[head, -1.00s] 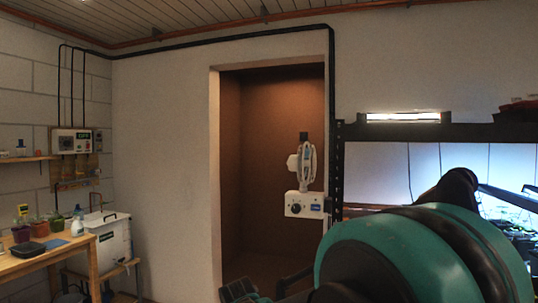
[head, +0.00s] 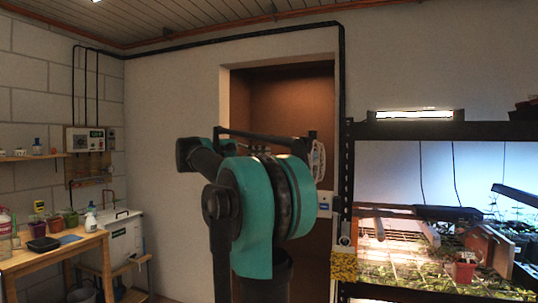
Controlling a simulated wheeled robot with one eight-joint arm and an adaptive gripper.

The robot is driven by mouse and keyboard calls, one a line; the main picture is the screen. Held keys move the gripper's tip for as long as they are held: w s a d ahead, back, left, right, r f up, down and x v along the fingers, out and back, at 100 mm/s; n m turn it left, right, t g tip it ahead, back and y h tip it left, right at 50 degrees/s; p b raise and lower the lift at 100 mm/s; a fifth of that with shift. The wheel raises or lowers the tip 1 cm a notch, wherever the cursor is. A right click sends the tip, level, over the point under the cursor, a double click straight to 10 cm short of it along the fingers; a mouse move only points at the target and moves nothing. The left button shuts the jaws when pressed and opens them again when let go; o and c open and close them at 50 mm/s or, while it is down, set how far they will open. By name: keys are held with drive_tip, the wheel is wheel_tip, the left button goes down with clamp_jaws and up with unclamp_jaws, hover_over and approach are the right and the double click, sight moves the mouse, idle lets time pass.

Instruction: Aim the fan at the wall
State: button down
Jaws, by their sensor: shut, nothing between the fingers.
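The fan (head: 318,160) is a pale, round-caged fan at the right side of the brown recess, seen nearly edge-on. Its white control box (head: 325,203) shows just below it. My teal and black arm stands in front and covers the fan's left side and much of the box. A thin dark part of my arm reaches right, close to the fan's cage; I cannot tell whether it touches. I cannot make out my gripper's fingers behind the arm. The pale wall (head: 175,100) lies left of the recess.
A lit seedling rack (head: 425,130) with plants stands on the right, its post close beside the fan. A wooden bench (head: 60,255) with pots and a white box (head: 120,238) are at the left. The floor is mostly out of view.

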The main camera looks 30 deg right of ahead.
sight(315, 151)
drive_tip(key=s+d, duration=0.3)
drive_tip(key=d, duration=0.7)
drive_tip(key=shift+s+d, duration=0.25)
drive_tip(key=shift+s, duration=0.15)
drive_tip(key=shift+s+t, duration=0.15)
drive_tip(key=shift+t, duration=0.15)
drive_tip(key=shift+s+f+n+t, duration=0.1)
drive_tip(key=shift+s+n+t, duration=0.05)
drive_tip(key=shift+n+t, duration=0.2)
drive_tip(key=shift+s, duration=0.1)
drive_tip(key=shift+s+d+n+t+y, duration=0.15)
drive_tip(key=shift+s+n+t, duration=0.35)
drive_tip(key=shift+t, duration=0.3)
drive_tip(key=shift+s+d+n+t+y, duration=0.1)
drive_tip(key=shift+s+d+n+t, duration=0.1)
drive_tip(key=shift+s+n+t, duration=0.4)
drive_tip(key=shift+s+d+n+t+y, duration=0.2)
drive_tip(key=shift+n+t, duration=0.35)
drive_tip(key=shift+t, duration=0.5)
drive_tip(key=shift+s+d, duration=0.85)
drive_tip(key=shift+s, duration=0.25)
